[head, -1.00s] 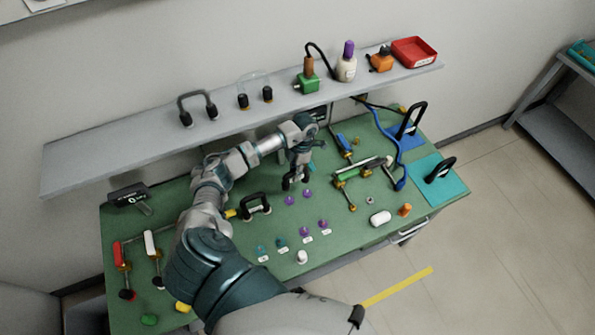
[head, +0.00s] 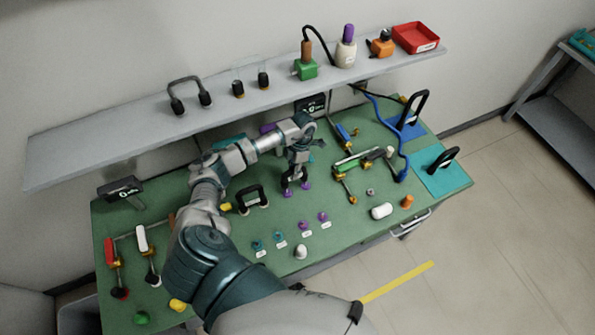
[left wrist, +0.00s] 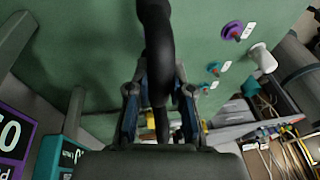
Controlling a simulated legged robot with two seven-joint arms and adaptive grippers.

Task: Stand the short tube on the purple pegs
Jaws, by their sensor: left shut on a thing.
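My left gripper (head: 299,163) points down over the middle of the green table. It is shut on a short black U-shaped tube (left wrist: 157,40), whose curve runs between the fingers (left wrist: 160,105) in the left wrist view. In the head view the tube's two dark ends hang just above or at the rear pair of purple pegs, left (head: 287,194) and right (head: 306,185). I cannot tell whether they touch. Two more purple pegs (head: 305,226) (head: 323,217) stand nearer the front with white labels. My right gripper is out of view.
Another black handle-like tube (head: 252,197) stands left of the gripper. Teal pegs (head: 279,237) and a white knob (head: 300,251) are at the front edge. Valves and a green-bodied fitting (head: 347,165) lie to the right. A grey shelf (head: 130,131) overhangs the table's back.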

